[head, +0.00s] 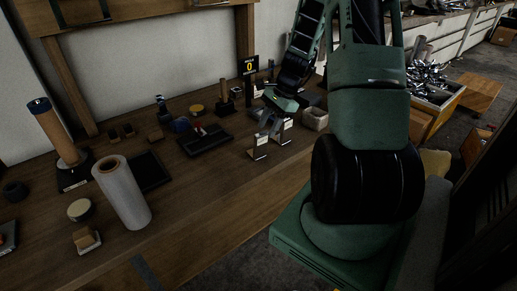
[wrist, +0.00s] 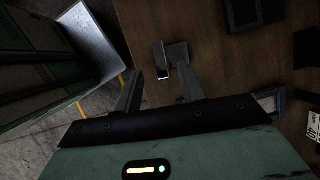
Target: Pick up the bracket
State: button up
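A small metal bracket (head: 258,150) stands near the front edge of the wooden table in the head view, and a similar piece (head: 284,131) stands just to its right. My gripper (head: 269,128) is above the table close to these two pieces. In the wrist view my gripper (wrist: 160,82) is open, with its two fingers apart and nothing between them.
A dark tray (head: 205,140) lies left of the brackets, and a pale square container (head: 315,119) stands to their right. A white roll (head: 122,192) stands at the left. A numbered black sign (head: 248,65) is at the back. The table's front edge is close to the brackets.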

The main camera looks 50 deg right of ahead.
aim_at(254, 153)
jog(key=p+x, duration=0.1)
jog(key=x, duration=0.6)
jog(key=shift+w+a, duration=0.15)
jog(key=shift+w, duration=0.05)
grip_shut()
